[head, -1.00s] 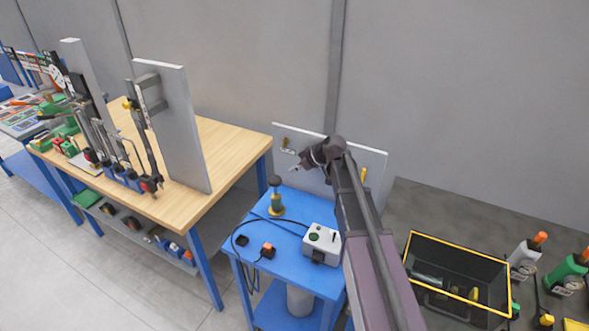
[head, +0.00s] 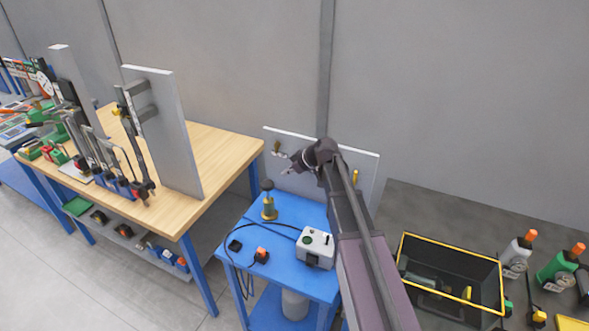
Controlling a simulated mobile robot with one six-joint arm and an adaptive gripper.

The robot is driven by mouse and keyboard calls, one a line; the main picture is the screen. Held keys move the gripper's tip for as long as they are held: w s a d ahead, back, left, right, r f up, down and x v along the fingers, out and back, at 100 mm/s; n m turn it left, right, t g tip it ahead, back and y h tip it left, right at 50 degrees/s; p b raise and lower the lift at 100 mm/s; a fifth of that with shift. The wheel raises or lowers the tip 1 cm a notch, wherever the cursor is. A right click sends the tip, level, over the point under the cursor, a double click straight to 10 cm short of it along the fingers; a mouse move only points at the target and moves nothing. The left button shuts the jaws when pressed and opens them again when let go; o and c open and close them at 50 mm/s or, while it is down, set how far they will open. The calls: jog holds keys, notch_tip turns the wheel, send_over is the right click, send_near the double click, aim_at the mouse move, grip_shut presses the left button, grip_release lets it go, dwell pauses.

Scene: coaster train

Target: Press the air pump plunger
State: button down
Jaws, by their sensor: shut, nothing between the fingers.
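The air pump (head: 268,208) stands upright on the blue cart (head: 284,212), toward its back left. It has a brass-coloured body and a dark round plunger knob (head: 266,185) on top. My gripper (head: 287,171) is shut and empty. In the picture it shows above and to the right of the knob, in front of the grey panel behind the cart. It looks apart from the knob, though the depth between them is hard to tell.
A grey control box (head: 315,247) and a small orange-topped switch (head: 261,255) with black cable sit on the cart. A wooden workbench (head: 222,150) with upright panels stands to the left. A black crate with a yellow rim (head: 451,246) lies to the right.

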jog(key=shift+r+p, duration=2.55)
jog(key=shift+r, duration=0.15)
jog(key=shift+a+f, duration=0.1)
jog(key=shift+f, duration=0.1)
jog(key=b, duration=0.8)
send_over(265, 183)
jog(key=d, duration=0.2)
jog(key=f, duration=0.7)
jog(key=shift+s+a+f, duration=0.15)
jog(key=shift+s+a, duration=0.1)
jog(key=shift+s, duration=0.05)
jog(key=shift+s+d+f+b, duration=0.1)
jog(key=shift+f+b, duration=1.45)
jog(key=shift+f, duration=0.2)
jog(key=shift+f, duration=0.1)
